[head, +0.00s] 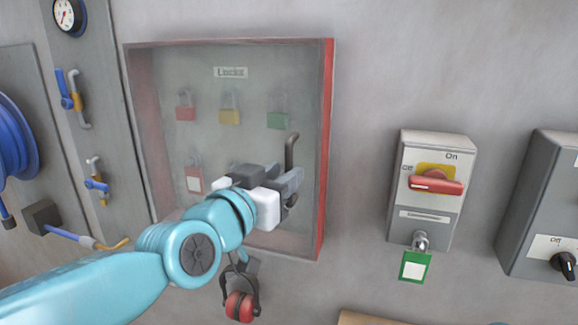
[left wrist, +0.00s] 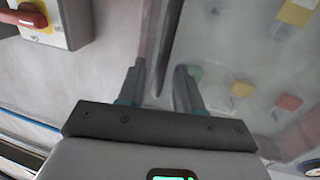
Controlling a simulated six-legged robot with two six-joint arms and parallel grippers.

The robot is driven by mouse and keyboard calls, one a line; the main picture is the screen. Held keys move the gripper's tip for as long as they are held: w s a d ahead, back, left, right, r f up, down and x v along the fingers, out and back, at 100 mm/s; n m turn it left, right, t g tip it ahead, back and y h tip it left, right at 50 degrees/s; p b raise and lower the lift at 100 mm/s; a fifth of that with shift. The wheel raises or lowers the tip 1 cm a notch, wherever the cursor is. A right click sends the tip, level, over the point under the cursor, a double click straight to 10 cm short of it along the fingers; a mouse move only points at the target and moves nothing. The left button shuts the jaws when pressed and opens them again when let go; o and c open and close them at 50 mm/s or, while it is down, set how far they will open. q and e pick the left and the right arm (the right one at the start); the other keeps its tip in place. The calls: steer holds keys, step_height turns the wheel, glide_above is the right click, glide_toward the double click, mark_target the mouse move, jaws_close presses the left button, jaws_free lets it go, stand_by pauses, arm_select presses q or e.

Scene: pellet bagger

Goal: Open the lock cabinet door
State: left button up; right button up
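The lock cabinet (head: 327,120) has a red frame and a clear door (head: 200,140), which appears shut. Its dark vertical handle (head: 291,152) is at the door's right side; in the left wrist view the handle (left wrist: 170,40) reaches down between my fingers. My left gripper (head: 290,186) is at the handle's lower part. In the left wrist view the two fingers of my left gripper (left wrist: 158,78) stand apart, one on each side of the handle, with gaps visible. Whether a finger touches it I cannot tell. My right gripper is not in view.
Padlocks, including a yellow one (head: 230,115), hang behind the door. A grey switch box (head: 405,160) with a red rotary handle and a green-tagged padlock (head: 414,266) is to the right. Red ear defenders (head: 240,305) hang below the cabinet. Bare wall lies between cabinet and switch box.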

mark_target(287, 171)
arm_select(q)
steer(key=shift+x, duration=1.6)
steer(key=shift+a, duration=0.15)
jaws_close()
